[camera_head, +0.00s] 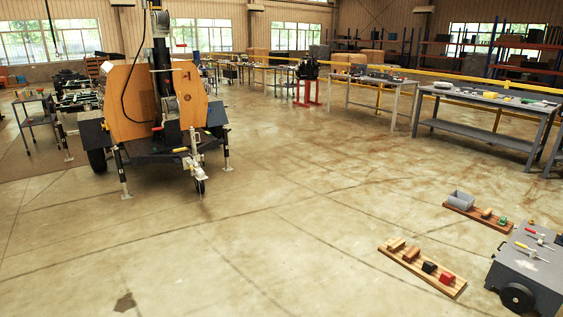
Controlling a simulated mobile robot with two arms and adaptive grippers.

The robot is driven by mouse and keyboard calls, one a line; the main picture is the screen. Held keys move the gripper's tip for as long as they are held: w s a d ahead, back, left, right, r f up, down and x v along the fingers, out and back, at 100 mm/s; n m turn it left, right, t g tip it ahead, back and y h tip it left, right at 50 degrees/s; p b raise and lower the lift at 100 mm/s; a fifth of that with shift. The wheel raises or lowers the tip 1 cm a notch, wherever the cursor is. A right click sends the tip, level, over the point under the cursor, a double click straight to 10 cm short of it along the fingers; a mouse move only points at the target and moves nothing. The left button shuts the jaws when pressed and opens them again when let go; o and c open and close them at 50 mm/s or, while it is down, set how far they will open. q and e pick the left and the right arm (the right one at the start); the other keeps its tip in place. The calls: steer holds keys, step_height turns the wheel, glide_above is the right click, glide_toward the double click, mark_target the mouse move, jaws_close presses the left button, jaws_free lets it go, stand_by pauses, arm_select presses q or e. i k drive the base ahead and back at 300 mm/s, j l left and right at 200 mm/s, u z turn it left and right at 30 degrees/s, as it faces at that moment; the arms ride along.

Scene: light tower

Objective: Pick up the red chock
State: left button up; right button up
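A small red block (447,279), which looks like the red chock, sits at the right end of a low wooden board (408,272) on the floor at the lower right. A black block (429,267) sits just left of it on the same board, then brown blocks (411,254) farther left. The red chock is uncovered and nothing touches it from above. Neither of my grippers shows in the head view.
A grey cart (524,272) with tools on top stands right of the board. A second board (478,217) with a grey bin (461,200) lies behind. An orange light tower trailer (151,103) stands at the left. Workbenches (490,101) line the back. The middle floor is clear.

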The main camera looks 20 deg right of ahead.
mark_target(446, 277)
steer(key=i+l+z, duration=0.35)
steer(key=i, duration=0.3)
steer(key=i+z, duration=0.35)
steer(key=i, duration=0.25)
steer(key=i+z, duration=0.35)
steer(key=i, duration=0.35)
steer(key=i+j+z, duration=0.35)
steer(key=i, duration=0.25)
